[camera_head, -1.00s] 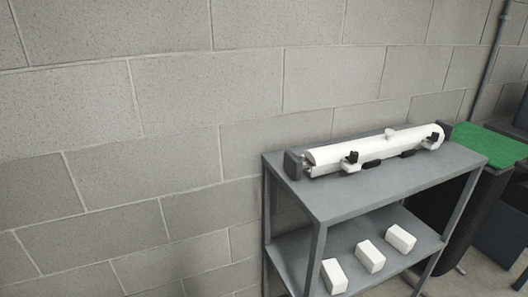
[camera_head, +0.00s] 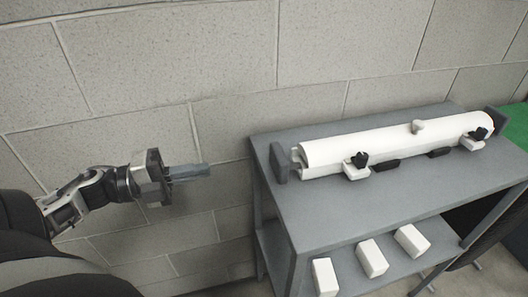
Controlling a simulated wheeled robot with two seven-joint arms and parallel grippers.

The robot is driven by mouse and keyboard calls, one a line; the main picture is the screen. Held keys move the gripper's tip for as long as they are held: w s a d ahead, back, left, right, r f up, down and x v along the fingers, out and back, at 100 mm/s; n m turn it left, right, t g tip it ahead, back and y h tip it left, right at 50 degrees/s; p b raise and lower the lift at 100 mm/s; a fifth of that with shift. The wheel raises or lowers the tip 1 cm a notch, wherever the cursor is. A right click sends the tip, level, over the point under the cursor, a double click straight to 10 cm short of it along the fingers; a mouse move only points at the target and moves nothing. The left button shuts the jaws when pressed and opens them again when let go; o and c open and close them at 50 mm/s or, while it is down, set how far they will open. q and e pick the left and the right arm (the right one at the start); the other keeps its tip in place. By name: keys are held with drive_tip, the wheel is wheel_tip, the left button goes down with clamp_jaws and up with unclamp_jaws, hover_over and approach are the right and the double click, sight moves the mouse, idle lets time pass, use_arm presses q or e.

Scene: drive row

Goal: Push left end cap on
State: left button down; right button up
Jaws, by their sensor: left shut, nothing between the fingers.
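The left end cap (camera_head: 279,162) is a dark grey upright plate on the shelf top, at the left end of a long white cylinder (camera_head: 385,139). A small gap with a white fitting shows between the cap and the main cylinder body; whether they touch there I cannot tell. The right end cap (camera_head: 495,121) is a similar dark plate at the far end. My left gripper (camera_head: 206,170) is shut and empty, left of the left cap and apart from it, its fingers pointing right toward it. My right gripper is not in view.
The grey shelf unit (camera_head: 330,208) stands close to the block wall (camera_head: 210,60). White clamps with black knobs (camera_head: 359,160) line the cylinder's front. Several white blocks (camera_head: 372,258) lie on the lower shelf. A green surface (camera_head: 517,124) is at far right. Free space lies left of the shelf.

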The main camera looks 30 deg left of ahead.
sight(274, 157)
use_arm(q)
drive_tip(key=p+x, duration=0.1)
drive_tip(key=x, duration=1)
drive_tip(key=shift+w+d+r, duration=0.1)
drive_tip(key=shift+d, duration=0.05)
drive_tip(key=shift+w+d, duration=0.45)
drive_tip(key=shift+w, duration=0.05)
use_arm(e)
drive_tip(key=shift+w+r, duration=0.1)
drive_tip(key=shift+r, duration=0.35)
